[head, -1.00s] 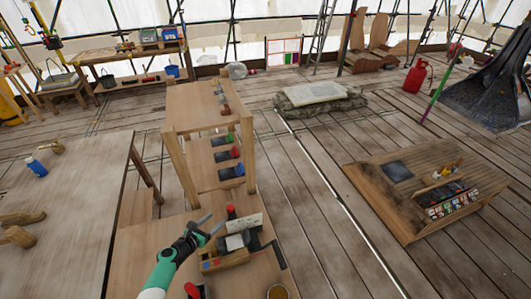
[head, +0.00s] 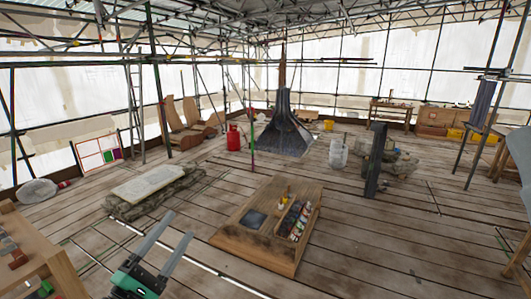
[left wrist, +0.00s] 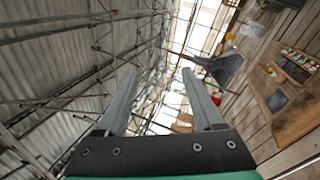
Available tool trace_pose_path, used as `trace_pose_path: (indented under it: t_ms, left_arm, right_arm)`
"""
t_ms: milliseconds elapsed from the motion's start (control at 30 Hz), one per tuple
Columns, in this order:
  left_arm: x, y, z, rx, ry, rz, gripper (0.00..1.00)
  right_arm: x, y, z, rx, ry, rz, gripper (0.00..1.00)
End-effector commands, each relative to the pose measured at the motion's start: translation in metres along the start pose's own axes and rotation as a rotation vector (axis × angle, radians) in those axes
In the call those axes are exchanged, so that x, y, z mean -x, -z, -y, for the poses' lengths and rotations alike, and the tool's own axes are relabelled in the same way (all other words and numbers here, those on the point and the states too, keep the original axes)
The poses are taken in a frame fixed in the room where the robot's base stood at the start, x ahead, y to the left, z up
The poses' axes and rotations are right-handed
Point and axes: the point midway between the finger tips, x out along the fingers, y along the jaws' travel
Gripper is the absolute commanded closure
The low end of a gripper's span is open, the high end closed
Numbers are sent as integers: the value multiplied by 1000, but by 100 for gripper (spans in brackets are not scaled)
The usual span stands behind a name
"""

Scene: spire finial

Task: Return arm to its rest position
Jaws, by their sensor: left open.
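My left gripper (head: 165,240) shows at the bottom of the head view, pointing up and away, with its two grey fingers apart and nothing between them. In the left wrist view the same gripper (left wrist: 158,88) is open, its fingers framing the scaffold roof and sheeting. It touches nothing that I can see. My right gripper is not in view.
A low wooden platform (head: 238,233) with small bottles stands right of the gripper. A stone slab (head: 150,186) lies on sacks behind it. A wooden bench (head: 40,245) is at the left edge. A dark spire (head: 285,130) stands farther back. Open plank floor surrounds these.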

Motion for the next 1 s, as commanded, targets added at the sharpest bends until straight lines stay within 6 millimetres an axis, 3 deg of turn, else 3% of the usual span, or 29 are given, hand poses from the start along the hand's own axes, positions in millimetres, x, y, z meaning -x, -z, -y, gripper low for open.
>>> trace_pose_path:
  t_ms: [33,133,200,333,433,533,600,633,700,800,1000]
  left_arm:
    - [-9,-39,-28,-136,-47,53,31]
    - [-12,-108,-82,-452,-160,109,31]
    - [-3,-149,-121,-678,-256,105,31]
    - [30,-200,-189,-1091,-430,-12,31]
    - [69,-210,-236,-1423,-513,-221,31]
    - [102,-197,-260,-1765,-463,-477,31]
    - [98,-186,-256,-1958,-366,-550,31]
    - [92,-193,-273,-1989,-364,-557,31]
    - [81,-204,-305,-1978,-367,-553,31]
    - [71,-215,-336,-1976,-367,-551,31]
    - [58,-228,-374,-1975,-367,-549,31]
  right_arm:
    - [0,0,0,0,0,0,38]
    - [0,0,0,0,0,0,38]
    - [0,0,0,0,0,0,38]
    - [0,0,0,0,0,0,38]
    - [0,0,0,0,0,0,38]
    - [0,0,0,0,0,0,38]
    - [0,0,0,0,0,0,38]
    - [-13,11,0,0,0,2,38]
    - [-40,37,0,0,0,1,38]
    - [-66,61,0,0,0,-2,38]
    - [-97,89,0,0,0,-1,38]
